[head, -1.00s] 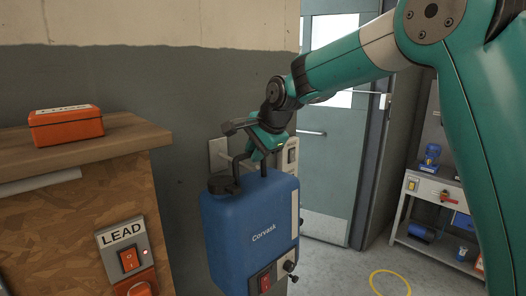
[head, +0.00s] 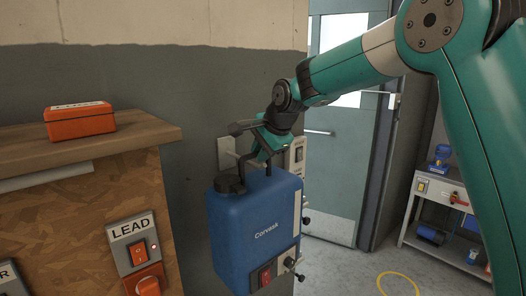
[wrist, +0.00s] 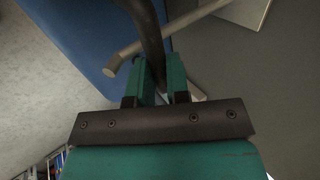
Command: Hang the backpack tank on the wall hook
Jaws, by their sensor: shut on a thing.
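The blue backpack tank (head: 255,240), labelled Corvask, hangs upright from my gripper (head: 264,150) in the head view. The gripper is shut on the tank's dark top handle, which runs between the fingers (wrist: 160,85) in the wrist view. The wall hook's pale plate (head: 224,152) shows just behind and left of the gripper in the head view. In the wrist view its pale rod (wrist: 160,38) crosses the handle (wrist: 147,25), with its blunt end over the blue tank (wrist: 75,35). I cannot tell whether handle and rod touch.
A wooden bench (head: 110,200) with an orange box (head: 80,119) on top and a LEAD switch panel (head: 133,243) stands at left. A switch box (head: 297,152) is behind the tank's right. A door (head: 340,140) and a shelf (head: 435,215) lie right; floor between is open.

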